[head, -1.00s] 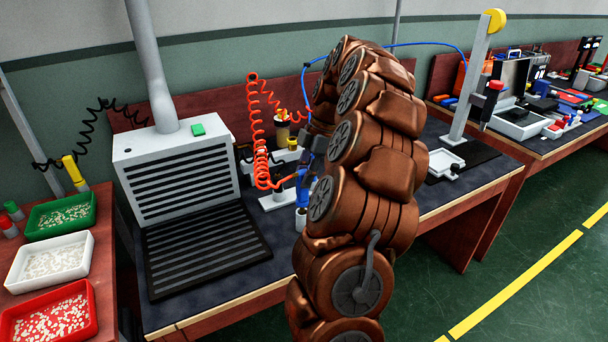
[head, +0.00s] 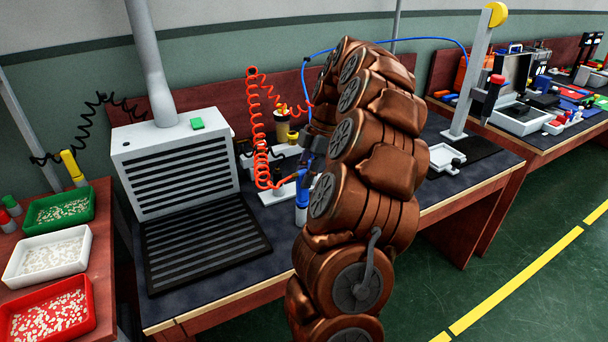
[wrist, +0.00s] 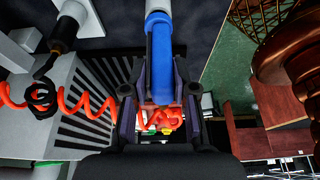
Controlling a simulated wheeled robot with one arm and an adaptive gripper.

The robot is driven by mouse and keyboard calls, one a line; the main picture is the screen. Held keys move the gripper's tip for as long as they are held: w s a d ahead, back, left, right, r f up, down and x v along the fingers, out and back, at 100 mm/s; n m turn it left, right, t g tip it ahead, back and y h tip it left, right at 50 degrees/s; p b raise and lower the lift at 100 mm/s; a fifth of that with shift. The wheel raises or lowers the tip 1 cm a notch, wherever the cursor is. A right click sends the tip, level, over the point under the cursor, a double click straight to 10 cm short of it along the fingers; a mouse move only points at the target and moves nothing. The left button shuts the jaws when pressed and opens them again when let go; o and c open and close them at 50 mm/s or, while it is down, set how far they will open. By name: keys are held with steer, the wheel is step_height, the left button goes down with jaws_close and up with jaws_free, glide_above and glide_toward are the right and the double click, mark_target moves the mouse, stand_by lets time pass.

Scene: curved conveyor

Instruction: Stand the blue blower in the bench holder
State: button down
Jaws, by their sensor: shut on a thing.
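The blue blower (wrist: 163,65) is between the fingers of my gripper (wrist: 160,95), which is shut on it in the wrist view. Its blue body points toward the top of that view, where a pale grey tube (wrist: 158,5) continues from its end. In the head view, part of the blue blower (head: 303,185) shows left of my arm, roughly upright, directly above a short pale cylinder (head: 301,216) on the bench, which looks like the holder. I cannot tell whether the blower's end is inside it. My arm hides much of my gripper (head: 316,145).
A red coiled hose (head: 252,120) hangs close left of the blower. A slatted grey fume unit (head: 178,165) stands left on the bench (head: 235,285). A white fixture (head: 275,192) is behind the blower. A post (head: 474,75) and white tray (head: 446,157) stand right.

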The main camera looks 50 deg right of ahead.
steer(key=shift+f+b, duration=0.3)
steer(key=shift+f, duration=0.25)
steer(key=c, duration=0.8)
jaws_free()
steer(key=shift+c, duration=0.2)
steer(key=shift+r, duration=0.1)
steer(key=w+v, duration=0.1)
steer(key=v, duration=0.6)
steer(key=shift+s, duration=0.5)
steer(key=shift+r, duration=0.2)
